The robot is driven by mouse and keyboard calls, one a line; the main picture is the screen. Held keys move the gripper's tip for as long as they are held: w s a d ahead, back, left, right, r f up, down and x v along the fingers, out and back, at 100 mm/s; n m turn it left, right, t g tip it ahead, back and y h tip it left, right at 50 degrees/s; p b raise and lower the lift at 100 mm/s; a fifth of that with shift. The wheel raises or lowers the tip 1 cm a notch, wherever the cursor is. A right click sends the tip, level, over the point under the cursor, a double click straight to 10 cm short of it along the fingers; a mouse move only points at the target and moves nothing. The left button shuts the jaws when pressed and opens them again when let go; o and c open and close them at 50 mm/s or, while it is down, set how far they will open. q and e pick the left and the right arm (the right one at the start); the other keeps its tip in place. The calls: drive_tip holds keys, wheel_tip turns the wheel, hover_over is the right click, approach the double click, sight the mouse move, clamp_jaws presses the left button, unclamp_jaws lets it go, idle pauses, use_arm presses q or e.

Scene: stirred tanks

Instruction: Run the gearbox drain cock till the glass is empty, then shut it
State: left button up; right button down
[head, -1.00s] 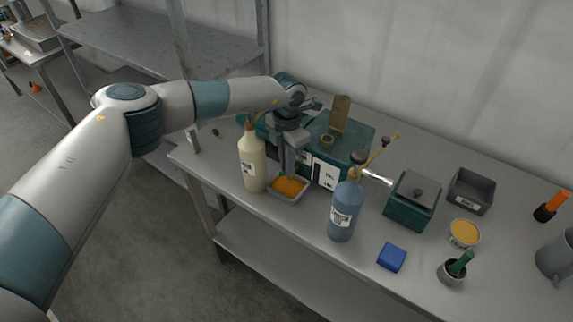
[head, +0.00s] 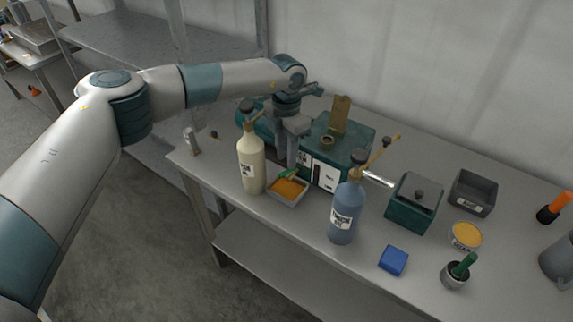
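The teal gearbox (head: 345,150) stands on the bench, with a raised brown lid and a pale front panel (head: 325,177). The level in its glass is too small to read. The green drain cock handle (head: 289,174) lies slanted at the gearbox's lower front, above a grey tray (head: 288,200) holding orange liquid. I cannot see whether any liquid is running. My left gripper (head: 286,160) points down just above the handle and appears apart from it. I cannot tell whether its fingers are open or shut. My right gripper is out of view.
A cream bottle (head: 251,165) stands close left of the tray, and a blue bottle (head: 344,215) stands to its right. A teal box (head: 413,203), a grey bin (head: 472,193), a yellow-topped tub (head: 466,236) and a blue block (head: 393,260) occupy the bench's right side.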

sight(287, 171)
use_arm(q)
wheel_tip(287, 171, up, 13)
drive_tip(key=b, duration=0.4)
drive_tip(key=shift+r, duration=0.15)
drive_tip(key=shift+s, duration=0.1)
